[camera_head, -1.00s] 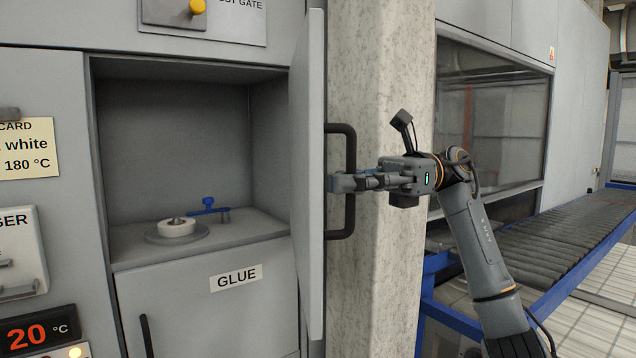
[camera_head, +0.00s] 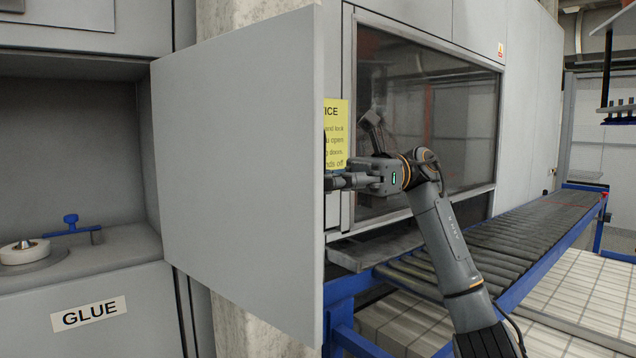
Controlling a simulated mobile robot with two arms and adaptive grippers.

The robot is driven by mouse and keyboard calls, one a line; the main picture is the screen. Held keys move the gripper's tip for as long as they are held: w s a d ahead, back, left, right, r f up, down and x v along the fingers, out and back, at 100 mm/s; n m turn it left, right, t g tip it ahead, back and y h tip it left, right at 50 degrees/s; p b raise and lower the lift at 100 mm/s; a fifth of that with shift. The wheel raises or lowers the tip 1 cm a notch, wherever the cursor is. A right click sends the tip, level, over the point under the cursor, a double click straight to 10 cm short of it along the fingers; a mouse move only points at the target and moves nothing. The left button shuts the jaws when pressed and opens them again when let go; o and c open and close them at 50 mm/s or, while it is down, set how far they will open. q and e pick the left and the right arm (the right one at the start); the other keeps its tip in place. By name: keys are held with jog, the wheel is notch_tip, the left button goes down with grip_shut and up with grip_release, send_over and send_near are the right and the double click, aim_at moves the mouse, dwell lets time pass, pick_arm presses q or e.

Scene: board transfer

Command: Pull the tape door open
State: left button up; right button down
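The grey tape door (camera_head: 245,170) stands swung well out from the cabinet, its flat inner face towards me. Behind it on the left is the open compartment, with a white roll (camera_head: 24,254) on a round base. The door's dark handle is on the far face and almost wholly hidden by the door's free edge. My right gripper (camera_head: 338,182) is at that edge, level with the handle, its fingers closed around it as far as I can see. The fingertips are partly hidden behind the door. My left gripper is not in view.
A blue lever (camera_head: 75,226) stands beside the roll. A GLUE panel (camera_head: 88,314) is below the compartment. A concrete pillar (camera_head: 240,325) stands behind the door. To the right are a glazed cabinet with a yellow notice (camera_head: 336,130) and a roller conveyor (camera_head: 500,245) with blue rails.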

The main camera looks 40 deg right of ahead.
jog(key=shift+d+f, duration=0.1)
jog(key=shift+f, duration=0.05)
jog(key=c, duration=1.8)
grip_release()
jog(key=shift+o, duration=0.7)
jog(key=shift+s+d, duration=0.1)
jog(key=d, duration=1.2)
jog(key=shift+s, duration=0.45)
